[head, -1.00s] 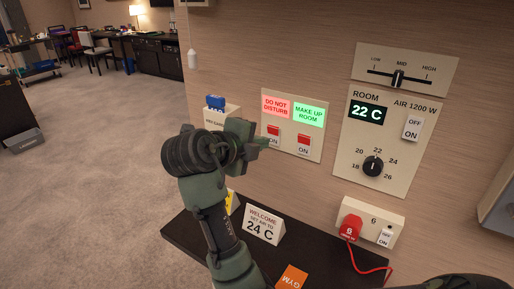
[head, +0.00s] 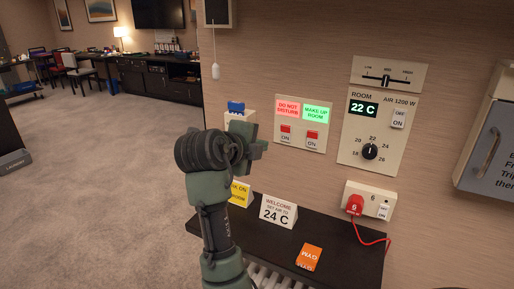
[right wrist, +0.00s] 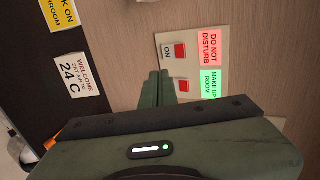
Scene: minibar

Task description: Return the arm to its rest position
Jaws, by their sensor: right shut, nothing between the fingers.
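My right arm rises from the bottom of the head view. Its right gripper (head: 258,146) is in front of the wall, left of the door-sign switch panel (head: 302,124), and touches nothing that I can see. In the right wrist view the fingers (right wrist: 157,87) are together and empty, pointing toward the panel's red switches. The panel shows a red DO NOT DISTURB label (head: 288,106) and a lit green MAKE UP ROOM label (head: 316,112). My left gripper is not in view.
A dark shelf (head: 340,262) below holds a WELCOME 24 C card (head: 278,211), a yellow card (head: 240,193) and an orange card (head: 309,257). A red plug (head: 355,204) with a cord sits in the wall socket. A thermostat panel (head: 371,130) is to the right. Open carpet (head: 100,190) lies left.

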